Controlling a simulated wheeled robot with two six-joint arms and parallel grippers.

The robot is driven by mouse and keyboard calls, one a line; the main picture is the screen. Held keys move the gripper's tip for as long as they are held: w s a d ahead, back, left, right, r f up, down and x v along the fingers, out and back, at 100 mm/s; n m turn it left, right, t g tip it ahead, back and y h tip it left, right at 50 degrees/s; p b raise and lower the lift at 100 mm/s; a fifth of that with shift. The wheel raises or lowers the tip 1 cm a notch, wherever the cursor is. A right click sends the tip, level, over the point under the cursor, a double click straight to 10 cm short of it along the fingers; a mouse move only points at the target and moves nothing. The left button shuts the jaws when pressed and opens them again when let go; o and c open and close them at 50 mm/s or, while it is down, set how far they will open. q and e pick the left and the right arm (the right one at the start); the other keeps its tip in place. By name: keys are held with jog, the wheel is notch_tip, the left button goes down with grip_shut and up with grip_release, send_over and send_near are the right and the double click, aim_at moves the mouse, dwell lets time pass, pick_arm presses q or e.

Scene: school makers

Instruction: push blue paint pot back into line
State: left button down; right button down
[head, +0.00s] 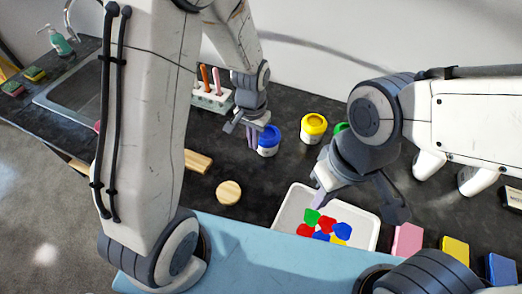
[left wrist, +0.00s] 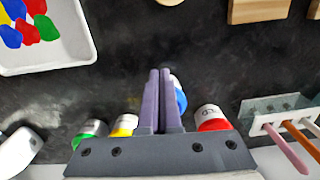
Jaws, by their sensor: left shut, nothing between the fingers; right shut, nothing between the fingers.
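The blue paint pot (head: 268,143) stands upright on the dark counter. It is partly hidden behind my fingers in the left wrist view (left wrist: 180,98), where it sits out of line with the other pots. My left gripper (head: 252,142) is shut and empty, fingers down, close beside the blue pot; contact is unclear. My right gripper (head: 318,200) is shut and empty above the paint tray.
A white tray (head: 365,242) with paint blobs lies in front of the pots. A brush rack (head: 212,101) stands left of the blue pot. A round wooden piece (head: 229,193) and a wooden block (head: 198,161) lie on the counter. Coloured blocks (head: 407,239) sit at the lower right.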

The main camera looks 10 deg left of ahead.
aim_at(267, 141)
pick_arm(q)
notch_tip(267, 141, down, 9)
jog(key=shift+f+p, duration=0.1)
jog(key=shift+p, duration=0.25)
jog(key=w, duration=0.1)
jog(key=w+p, duration=0.1)
jog(key=shift+w+d+f, duration=0.2)
jog(key=shift+w+d, duration=0.15)
jog(key=shift+w, duration=0.05)
jog(key=shift+w+d, duration=0.1)
jog(key=shift+w, duration=0.45)
pick_arm(e)
notch_tip(267, 141, up, 2)
jog(key=shift+r, duration=0.1)
